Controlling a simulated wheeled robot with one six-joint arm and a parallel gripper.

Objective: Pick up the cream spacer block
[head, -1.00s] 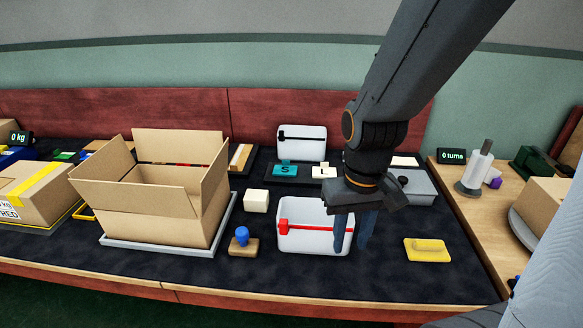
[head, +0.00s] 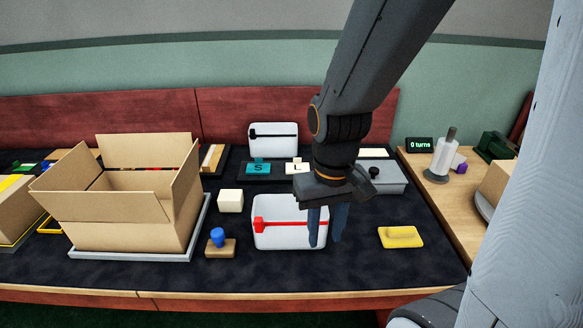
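The cream spacer block (head: 230,201) is a small pale cube. It sits on the dark table mat, between the open cardboard box and the white tray with the red bar. My gripper (head: 326,240) points down over the right part of that tray, to the right of the block and apart from it. Its two blue-grey fingers are a little apart with a gap between them, and I see nothing held there. The fingers hide part of the tray's right side.
The open cardboard box (head: 120,215) stands left of the block on a grey base. The white tray (head: 280,241) is right of it, and a blue-knobbed stamp (head: 218,242) in front. A yellow float-like piece (head: 400,237) lies at right. Teal S (head: 258,168) and cream L pieces are behind.

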